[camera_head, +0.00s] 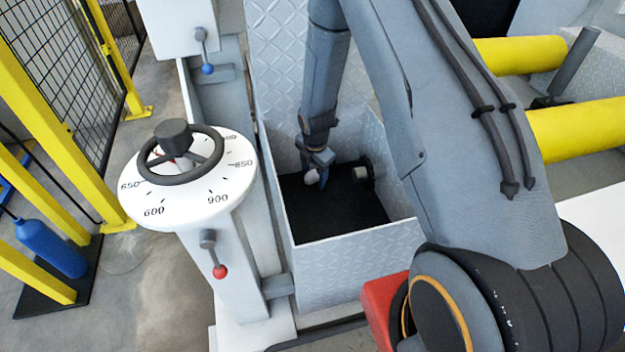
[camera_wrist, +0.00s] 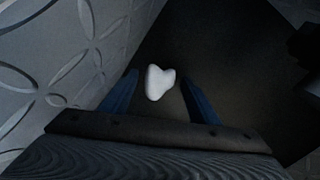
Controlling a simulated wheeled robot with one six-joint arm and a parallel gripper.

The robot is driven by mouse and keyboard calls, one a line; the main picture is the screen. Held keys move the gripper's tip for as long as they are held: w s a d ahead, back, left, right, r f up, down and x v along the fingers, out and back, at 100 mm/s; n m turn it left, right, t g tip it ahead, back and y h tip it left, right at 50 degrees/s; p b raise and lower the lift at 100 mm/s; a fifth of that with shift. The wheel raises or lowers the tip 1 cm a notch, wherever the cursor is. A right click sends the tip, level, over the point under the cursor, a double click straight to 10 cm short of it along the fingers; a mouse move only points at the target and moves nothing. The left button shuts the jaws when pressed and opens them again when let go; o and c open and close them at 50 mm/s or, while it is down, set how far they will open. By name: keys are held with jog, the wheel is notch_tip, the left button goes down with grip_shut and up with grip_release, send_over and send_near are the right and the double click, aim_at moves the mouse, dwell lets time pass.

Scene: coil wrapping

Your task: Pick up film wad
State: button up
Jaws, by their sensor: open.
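The film wad (camera_wrist: 158,82) is a small white crumpled lump, seen in the wrist view between and just beyond the two blue fingers. It lies near a diamond-plate wall, on or just above the dark floor of a grey metal bin (camera_head: 365,250). My gripper (camera_wrist: 160,100) is open, with a finger on each side of the wad and a visible gap to both. In the head view my gripper (camera_head: 318,177) reaches down into the bin, and a white bit of the wad (camera_head: 311,177) shows beside its fingers.
A dark round fitting with a pale end (camera_head: 361,173) sticks out inside the bin, right of my gripper. Bin walls surround the gripper closely. A white post with a dial and handwheel (camera_head: 190,165) stands left of the bin. Yellow rollers (camera_head: 575,132) are at the right.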

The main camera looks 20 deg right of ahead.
jog(key=c, duration=1.1)
jog(key=shift+r, duration=0.15)
